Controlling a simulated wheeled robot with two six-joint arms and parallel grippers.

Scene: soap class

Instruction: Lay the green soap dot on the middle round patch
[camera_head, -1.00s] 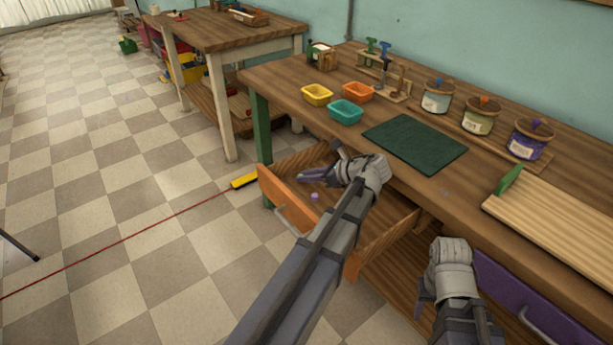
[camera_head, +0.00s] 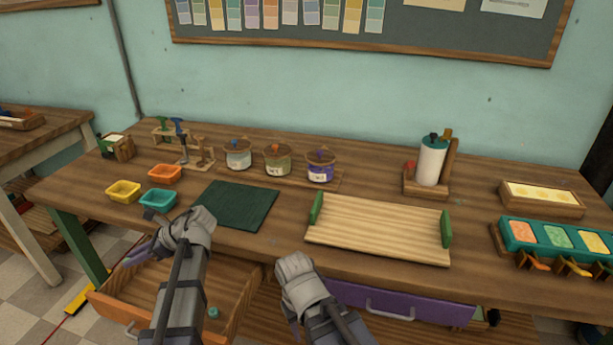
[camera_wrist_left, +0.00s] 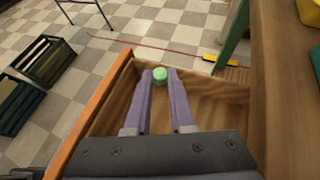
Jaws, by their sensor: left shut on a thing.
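The green soap dot (camera_wrist_left: 160,75) is a small green disc-like piece between my left fingertips in the left wrist view. My left gripper (camera_wrist_left: 160,78) is shut on it, over the open wooden drawer. In the head view my left gripper (camera_head: 128,258) shows its purple fingers above the drawer's left part, and the green dot cannot be made out there. My right gripper (camera_head: 292,327) hangs in front of the table, mostly hidden behind its own wrist.
The open drawer (camera_head: 240,305) holds a small teal dot (camera_head: 213,312). On the table are a dark green mat (camera_head: 236,204), a ribbed wooden board (camera_head: 378,228) with green ends, small bins (camera_head: 158,199), lidded jars (camera_head: 277,160) and a teal tray (camera_head: 509,236) at the right.

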